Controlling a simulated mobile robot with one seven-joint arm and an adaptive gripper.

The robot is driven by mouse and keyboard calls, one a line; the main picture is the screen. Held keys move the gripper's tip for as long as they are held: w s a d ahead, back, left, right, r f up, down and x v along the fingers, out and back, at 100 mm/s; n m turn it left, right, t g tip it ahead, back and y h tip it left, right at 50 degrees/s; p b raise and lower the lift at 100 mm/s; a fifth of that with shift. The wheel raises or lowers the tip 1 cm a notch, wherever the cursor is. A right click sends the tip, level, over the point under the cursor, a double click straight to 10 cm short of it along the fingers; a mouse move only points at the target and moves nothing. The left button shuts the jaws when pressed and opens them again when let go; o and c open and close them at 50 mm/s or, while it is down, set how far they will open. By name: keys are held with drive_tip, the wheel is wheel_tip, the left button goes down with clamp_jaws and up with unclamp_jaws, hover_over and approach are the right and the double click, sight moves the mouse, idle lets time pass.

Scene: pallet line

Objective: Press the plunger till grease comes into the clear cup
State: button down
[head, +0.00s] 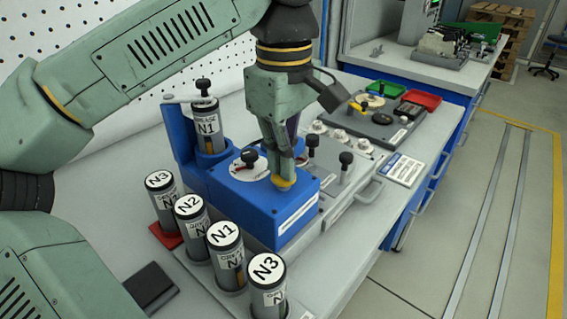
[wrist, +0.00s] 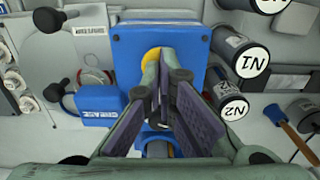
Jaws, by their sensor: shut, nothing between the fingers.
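The blue grease unit (head: 256,205) stands on the grey bench, with a yellow plunger (head: 284,183) on its top near the front right. My gripper (head: 284,165) is shut and empty, pointing down with its fingertips right at the plunger. They look in contact, but I cannot tell how far the plunger is pressed. In the wrist view, the yellow plunger (wrist: 153,53) shows partly behind the shut fingers of my gripper (wrist: 163,62). A grey N1 cartridge (head: 208,125) stands upright in the unit's blue holder. I cannot make out the clear cup or any grease.
Several cartridges stand left and in front of the unit, among them N2 (head: 192,220) and a near N3 (head: 266,285). Black-knobbed levers (head: 345,160) and a grey panel lie to the right. Red (head: 421,98) and green (head: 387,89) trays sit farther back.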

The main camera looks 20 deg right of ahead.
drive_tip(key=shift+f, duration=0.3)
drive_tip(key=shift+r, duration=0.1)
wheel_tip(320, 180, up, 8)
drive_tip(key=p, duration=0.6)
drive_tip(key=shift+f+p, duration=0.25)
drive_tip(key=shift+p, duration=0.15)
drive_tip(key=shift+f, duration=0.1)
idle(0.5)
